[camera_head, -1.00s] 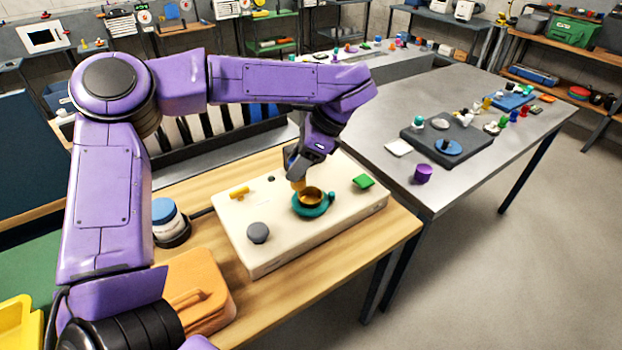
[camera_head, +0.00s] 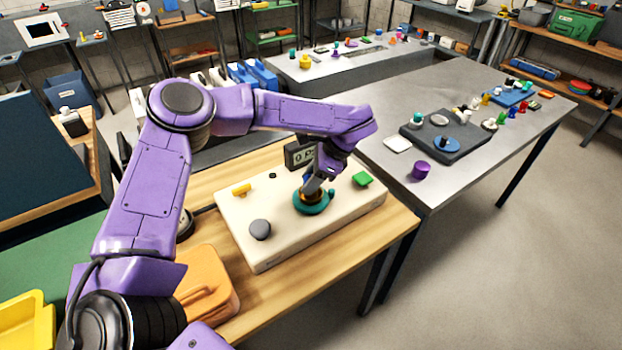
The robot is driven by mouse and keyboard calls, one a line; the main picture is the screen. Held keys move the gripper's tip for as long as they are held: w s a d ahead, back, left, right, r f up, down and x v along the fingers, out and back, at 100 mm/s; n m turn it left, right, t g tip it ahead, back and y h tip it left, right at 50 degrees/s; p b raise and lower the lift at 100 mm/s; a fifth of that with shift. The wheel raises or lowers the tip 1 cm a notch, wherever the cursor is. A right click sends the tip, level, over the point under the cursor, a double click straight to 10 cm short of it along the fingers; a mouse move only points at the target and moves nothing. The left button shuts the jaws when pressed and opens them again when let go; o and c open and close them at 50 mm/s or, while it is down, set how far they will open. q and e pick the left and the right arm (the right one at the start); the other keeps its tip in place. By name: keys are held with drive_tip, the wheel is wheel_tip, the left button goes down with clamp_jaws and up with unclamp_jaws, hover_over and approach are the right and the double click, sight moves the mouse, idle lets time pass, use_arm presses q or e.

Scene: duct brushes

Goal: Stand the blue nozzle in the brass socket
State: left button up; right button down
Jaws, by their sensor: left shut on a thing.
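The brass socket (camera_head: 308,198) sits in a round teal base (camera_head: 313,208) on a cream board, and only part of its rim shows. My left gripper (camera_head: 313,190) is directly above the socket, pointing down, its fingers shut. A small patch of the blue nozzle (camera_head: 306,179) shows beside the fingers; the rest is hidden by the gripper. The nozzle's lower end is at the socket, but I cannot tell how deep it sits. My right gripper is not in view.
An orange case (camera_head: 207,280) lies in front. A grey metal table (camera_head: 385,110) stands at the right.

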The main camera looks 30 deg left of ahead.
use_arm(q)
drive_tip(key=shift+f, duration=0.2)
drive_tip(key=o, duration=1.1)
drive_tip(key=shift+c, duration=0.2)
drive_tip(key=shift+r, duration=0.2)
drive_tip(key=shift+r+p, duration=0.45)
drive_tip(key=shift+p, duration=0.2)
drive_tip(key=b+v, duration=0.3)
drive_tip(key=v, duration=0.8)
drive_tip(key=shift+d+r, duration=0.15)
drive_tip(key=shift+r, duration=0.1)
drive_tip(key=shift+w, duration=0.1)
